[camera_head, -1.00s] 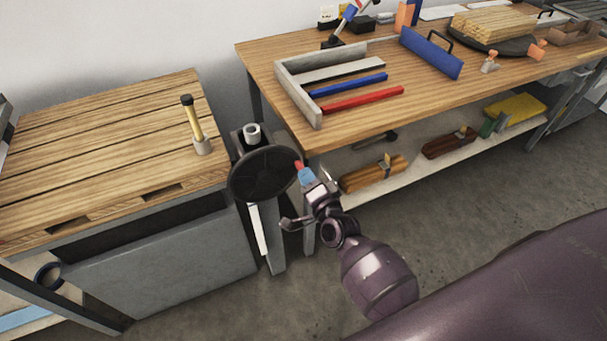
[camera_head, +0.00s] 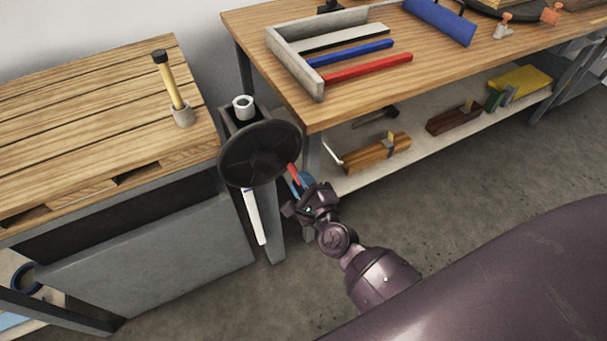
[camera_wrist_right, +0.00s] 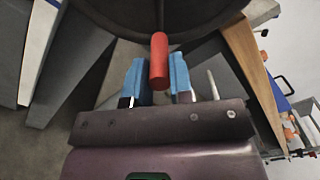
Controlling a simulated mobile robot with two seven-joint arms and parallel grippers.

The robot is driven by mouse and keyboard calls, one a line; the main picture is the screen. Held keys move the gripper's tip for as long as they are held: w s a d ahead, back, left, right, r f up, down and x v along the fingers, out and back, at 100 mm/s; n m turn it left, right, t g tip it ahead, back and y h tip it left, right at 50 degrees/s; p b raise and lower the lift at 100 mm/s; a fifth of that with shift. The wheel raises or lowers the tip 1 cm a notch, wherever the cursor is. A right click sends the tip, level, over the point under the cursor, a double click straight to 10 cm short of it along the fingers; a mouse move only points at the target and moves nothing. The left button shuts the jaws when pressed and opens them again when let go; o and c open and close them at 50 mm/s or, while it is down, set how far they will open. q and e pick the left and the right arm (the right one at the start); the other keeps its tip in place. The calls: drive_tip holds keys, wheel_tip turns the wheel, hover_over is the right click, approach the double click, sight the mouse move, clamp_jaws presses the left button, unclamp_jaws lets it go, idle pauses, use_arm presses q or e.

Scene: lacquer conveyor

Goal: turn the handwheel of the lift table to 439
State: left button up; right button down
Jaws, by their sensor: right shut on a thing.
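The handwheel (camera_head: 250,158) is a dark disc on a grey post between the slatted wooden table and the workbench. Its red handle (camera_head: 293,174) sticks out at the wheel's lower right. My right gripper (camera_head: 302,183), with blue finger pads, is shut on this handle. In the right wrist view the red handle (camera_wrist_right: 159,62) stands between the blue pads (camera_wrist_right: 157,82), with the dark wheel (camera_wrist_right: 150,14) above. The slatted wooden top (camera_head: 90,115) of the left table, seemingly the lift table, is level. No readable number shows. My left gripper is not in view.
A white-rimmed cylinder (camera_head: 243,106) tops the post.

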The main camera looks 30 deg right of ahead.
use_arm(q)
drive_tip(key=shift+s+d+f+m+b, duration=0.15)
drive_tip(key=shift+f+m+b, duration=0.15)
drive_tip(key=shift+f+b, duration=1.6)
use_arm(e)
drive_tip(key=shift+s+a+f+m, duration=0.1)
drive_tip(key=shift+a+f+m, duration=0.4)
drive_tip(key=shift+a+m, duration=0.5)
drive_tip(key=shift+a+f+m, duration=0.5)
drive_tip(key=shift+a+m, duration=0.15)
drive_tip(key=shift+m, duration=0.6)
drive_tip(key=shift+s+a+f+m, duration=0.1)
drive_tip(key=shift+a+f+m, duration=0.4)
drive_tip(key=shift+a+m, duration=0.5)
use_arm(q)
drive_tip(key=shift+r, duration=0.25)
use_arm(e)
drive_tip(key=shift+w+d+r+m, duration=0.1)
drive_tip(key=shift+d+m, duration=0.05)
drive_tip(key=shift+m, duration=0.1)
drive_tip(key=c, duration=1)
unclamp_jaws()
use_arm(q)
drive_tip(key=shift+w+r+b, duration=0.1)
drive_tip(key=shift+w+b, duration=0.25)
drive_tip(key=shift+b, duration=0.1)
use_arm(e)
drive_tip(key=shift+s+d, duration=0.2)
drive_tip(key=shift+s, duration=5.2)
